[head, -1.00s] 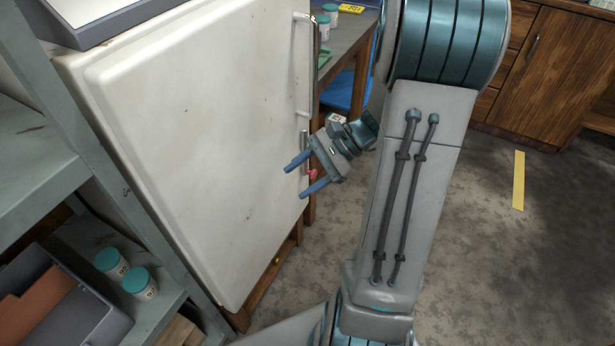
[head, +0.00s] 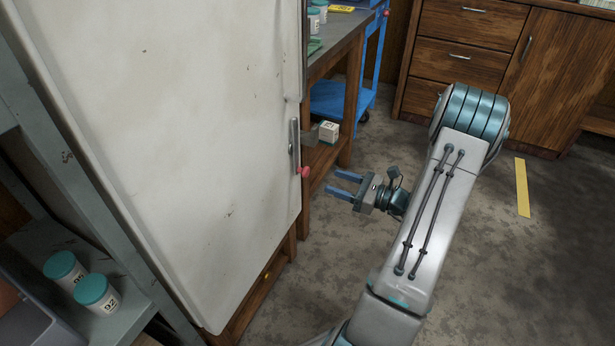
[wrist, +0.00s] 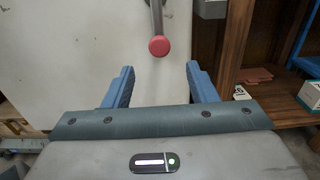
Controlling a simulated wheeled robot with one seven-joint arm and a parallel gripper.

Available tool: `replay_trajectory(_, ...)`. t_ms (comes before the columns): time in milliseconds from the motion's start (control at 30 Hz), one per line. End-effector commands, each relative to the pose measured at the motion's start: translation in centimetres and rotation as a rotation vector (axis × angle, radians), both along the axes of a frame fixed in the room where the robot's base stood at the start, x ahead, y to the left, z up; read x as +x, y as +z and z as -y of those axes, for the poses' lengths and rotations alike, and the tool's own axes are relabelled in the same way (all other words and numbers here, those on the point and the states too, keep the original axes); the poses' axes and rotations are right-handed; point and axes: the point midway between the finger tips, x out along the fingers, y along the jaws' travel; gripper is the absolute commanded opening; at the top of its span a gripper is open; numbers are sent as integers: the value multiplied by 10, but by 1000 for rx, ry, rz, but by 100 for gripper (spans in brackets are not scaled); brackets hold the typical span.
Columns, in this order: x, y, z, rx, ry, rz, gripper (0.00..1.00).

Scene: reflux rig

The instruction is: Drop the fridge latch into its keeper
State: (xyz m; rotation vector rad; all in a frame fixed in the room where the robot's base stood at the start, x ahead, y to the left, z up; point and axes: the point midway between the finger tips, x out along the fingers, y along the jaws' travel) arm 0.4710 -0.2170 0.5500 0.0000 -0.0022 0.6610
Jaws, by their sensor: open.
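The fridge door (head: 190,130) is white and fills the left of the head view. The fridge latch (head: 294,140) is a grey metal lever near its right edge, with a red knob (head: 303,171) at the lower end. In the wrist view the red knob (wrist: 159,45) shows beyond and between my fingertips, with the lever (wrist: 156,15) running up from it. My gripper (head: 334,182) is open and empty, right of the knob and apart from it. A grey block (wrist: 210,8) right of the latch may be the keeper; I cannot tell.
A wooden bench (head: 349,90) with a white box (head: 328,131) on its lower shelf stands beside the fridge. A grey rack (head: 70,130) with two jars is at left. A blue cart (head: 372,70) and wooden cabinet (head: 480,50) are behind.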

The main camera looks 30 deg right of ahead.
Motion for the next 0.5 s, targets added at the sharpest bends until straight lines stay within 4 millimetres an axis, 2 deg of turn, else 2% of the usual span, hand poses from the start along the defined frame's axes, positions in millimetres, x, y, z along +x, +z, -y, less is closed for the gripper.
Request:
replay_trajectory(100, 22, -3, -19, -1, 5, 1, 52)
replay_trajectory(300, 52, -3, -43, -2, 5, 0, 52)
replay_trajectory(500, 71, -2, -56, -1, 2, 0, 52)
